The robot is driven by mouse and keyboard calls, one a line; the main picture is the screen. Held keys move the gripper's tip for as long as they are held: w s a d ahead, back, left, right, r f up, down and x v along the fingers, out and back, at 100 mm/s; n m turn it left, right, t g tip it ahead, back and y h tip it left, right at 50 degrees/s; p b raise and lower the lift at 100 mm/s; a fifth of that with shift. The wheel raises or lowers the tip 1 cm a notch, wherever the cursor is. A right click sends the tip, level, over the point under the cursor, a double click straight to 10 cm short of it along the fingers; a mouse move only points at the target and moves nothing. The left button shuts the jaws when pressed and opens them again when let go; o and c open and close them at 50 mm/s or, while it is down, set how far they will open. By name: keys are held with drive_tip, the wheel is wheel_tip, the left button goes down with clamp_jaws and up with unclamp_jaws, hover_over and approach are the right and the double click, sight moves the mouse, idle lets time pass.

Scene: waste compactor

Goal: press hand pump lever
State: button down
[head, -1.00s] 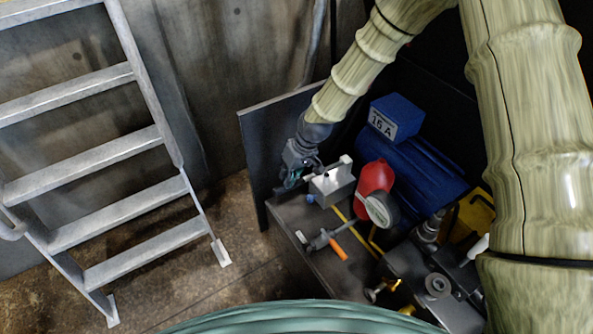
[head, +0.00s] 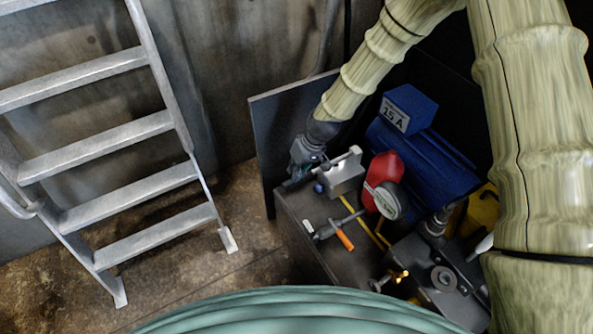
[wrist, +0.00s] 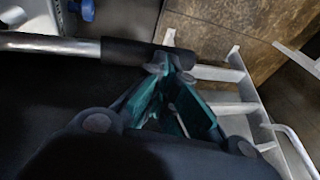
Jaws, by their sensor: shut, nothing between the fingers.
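The hand pump is a light grey block (head: 343,178) on the dark bench of the machine in the head view. Its lever (head: 333,163) runs along the top of the block toward my gripper. In the wrist view the lever is a metal rod (wrist: 50,43) with a black grip (wrist: 135,54), lying across the picture. My gripper (head: 299,177) is at the grip end of the lever. In the wrist view its teal fingertips (wrist: 175,62) are together and empty, close to the end of the grip. I cannot tell whether they touch it.
A red accumulator (head: 382,172) with a round gauge (head: 387,203) and a blue motor (head: 425,155) stand right of the pump. An orange-handled valve (head: 345,240) lies in front. A dark panel (head: 278,130) rises behind my gripper. A metal ladder (head: 110,160) stands left.

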drive_tip(key=v, duration=1.1)
drive_tip(key=shift+d+r, duration=0.15)
drive_tip(key=shift+r, duration=0.25)
idle(1.1)
drive_tip(key=shift+d, duration=0.1)
